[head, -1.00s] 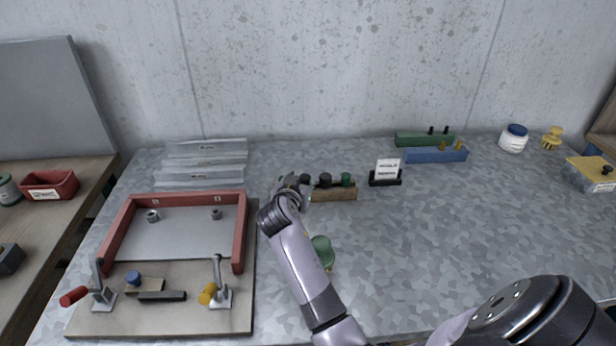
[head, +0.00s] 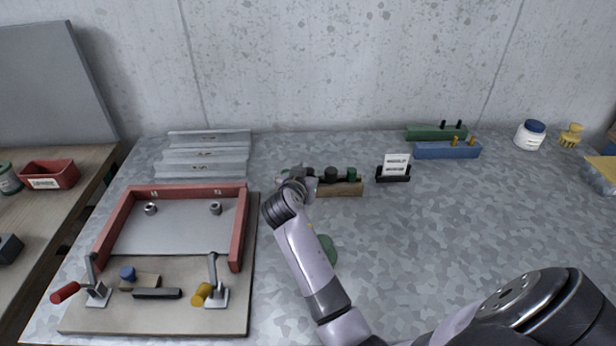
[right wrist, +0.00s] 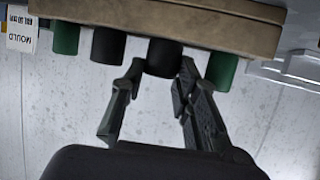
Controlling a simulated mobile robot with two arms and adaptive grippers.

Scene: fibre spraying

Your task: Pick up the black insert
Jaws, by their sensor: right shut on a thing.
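My right gripper (right wrist: 162,68) is shut on a black insert (right wrist: 163,57), one finger on each side of it. The insert sits at the wooden rack (right wrist: 205,22), which appears upside down in the right wrist view. Another black insert (right wrist: 108,44) and a green insert (right wrist: 65,38) are on one side of it, and a second green insert (right wrist: 222,70) is on the other. In the head view, my right gripper (head: 303,180) is at the left part of the rack (head: 348,189) and hides the held insert. My left gripper is out of view.
A mould label stand (head: 394,170) is right of the rack. Green (head: 435,132) and blue (head: 445,151) blocks stand at the back.

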